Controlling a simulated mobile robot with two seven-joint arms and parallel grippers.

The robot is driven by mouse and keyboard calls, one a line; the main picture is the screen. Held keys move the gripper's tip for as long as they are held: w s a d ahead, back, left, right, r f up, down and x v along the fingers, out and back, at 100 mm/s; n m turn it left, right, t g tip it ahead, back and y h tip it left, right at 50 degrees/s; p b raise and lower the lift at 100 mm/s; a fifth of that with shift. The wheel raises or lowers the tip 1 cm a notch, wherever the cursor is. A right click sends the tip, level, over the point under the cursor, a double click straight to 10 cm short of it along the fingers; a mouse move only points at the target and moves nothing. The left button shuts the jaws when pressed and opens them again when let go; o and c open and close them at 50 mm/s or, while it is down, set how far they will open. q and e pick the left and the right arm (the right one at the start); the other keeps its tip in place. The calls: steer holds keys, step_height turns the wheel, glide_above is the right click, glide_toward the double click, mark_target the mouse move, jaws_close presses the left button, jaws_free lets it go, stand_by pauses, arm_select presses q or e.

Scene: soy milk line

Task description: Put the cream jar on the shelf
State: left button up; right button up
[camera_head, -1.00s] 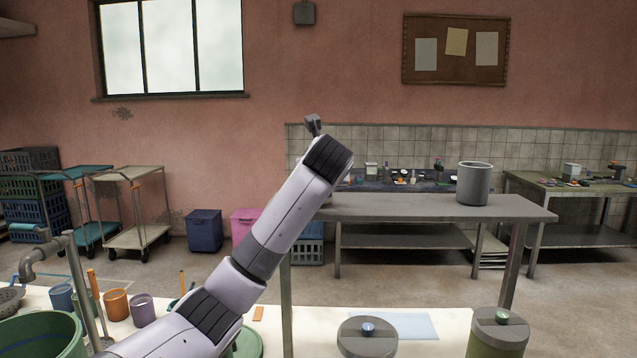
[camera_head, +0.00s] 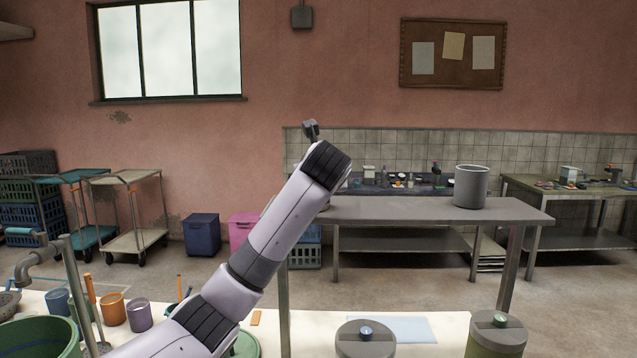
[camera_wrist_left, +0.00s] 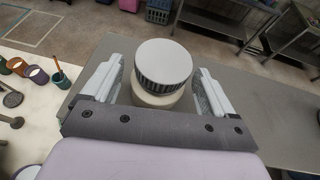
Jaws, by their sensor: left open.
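The cream jar (camera_wrist_left: 163,66), with a round pale lid, a dark ribbed band and a cream body, stands between my left gripper's fingers in the left wrist view. The left gripper (camera_wrist_left: 158,85) is open, with a finger on each side of the jar and gaps visible beside it. The jar appears to stand on the grey shelf (camera_wrist_left: 240,125). In the head view the shelf (camera_head: 420,211) is the raised grey top, and my left arm reaches over its left end. My own arm hides the jar and most of the left gripper (camera_head: 310,130) there. My right gripper is not in view.
A grey pot (camera_head: 471,187) stands near the shelf's right end, with bare shelf between it and my arm. Below are lidded containers (camera_head: 366,340), (camera_head: 496,335) and a blue sheet (camera_head: 400,330) on the pale counter. Several cups (camera_head: 112,310) stand at the left.

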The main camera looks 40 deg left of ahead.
arm_select(q)
steer(key=v, duration=1.1)
steer(key=shift+s, duration=0.15)
steer(key=shift+d, duration=0.15)
